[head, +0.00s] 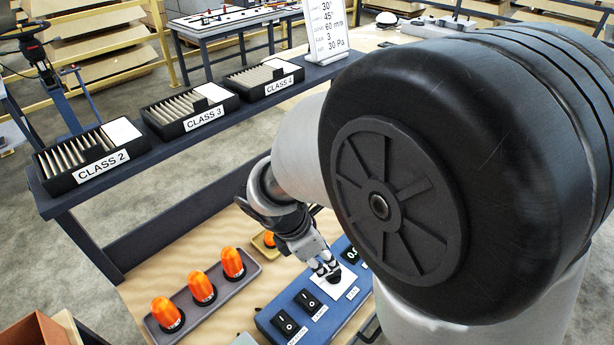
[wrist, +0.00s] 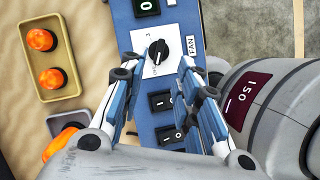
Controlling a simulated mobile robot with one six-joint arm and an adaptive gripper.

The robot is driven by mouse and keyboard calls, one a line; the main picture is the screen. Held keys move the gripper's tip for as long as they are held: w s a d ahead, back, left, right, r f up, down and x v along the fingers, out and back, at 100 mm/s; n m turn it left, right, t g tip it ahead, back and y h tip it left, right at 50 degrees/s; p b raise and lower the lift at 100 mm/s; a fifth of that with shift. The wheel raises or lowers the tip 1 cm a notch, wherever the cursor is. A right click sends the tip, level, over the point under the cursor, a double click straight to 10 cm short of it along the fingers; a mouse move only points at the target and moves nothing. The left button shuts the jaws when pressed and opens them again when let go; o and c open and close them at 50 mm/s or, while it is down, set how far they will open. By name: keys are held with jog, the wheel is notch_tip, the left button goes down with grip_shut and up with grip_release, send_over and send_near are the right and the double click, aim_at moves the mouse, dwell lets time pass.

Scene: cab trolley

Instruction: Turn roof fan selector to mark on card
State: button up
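The fan selector is a black round knob (wrist: 158,52) on a white square plate (wrist: 150,68), with a FAN label (wrist: 191,45) beside it on the blue panel (wrist: 177,18). Its pointer setting and the dial marks are too small to read. My gripper (wrist: 157,66) is open, with one finger on each side of the knob and a visible gap to both. In the head view my gripper (head: 328,269) is over the white plate (head: 345,284) and largely hides the knob. The white card (head: 327,31) stands at the back, listing 30°, 45°, 60, 3 and 30 Pa.
Black rocker switches (head: 286,324) sit left of the plate, and a display (head: 350,254) sits right of it. A grey tray (head: 212,298) holds orange lamps. A yellow tray (wrist: 50,92) holds two more. Black CLASS boxes (head: 190,108) line the rear shelf.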

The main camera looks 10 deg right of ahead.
aim_at(335, 272)
jog(key=b+x, duration=0.3)
jog(key=x, duration=0.5)
jog(key=shift+d+f, duration=0.1)
jog(key=shift+f, duration=0.05)
grip_shut()
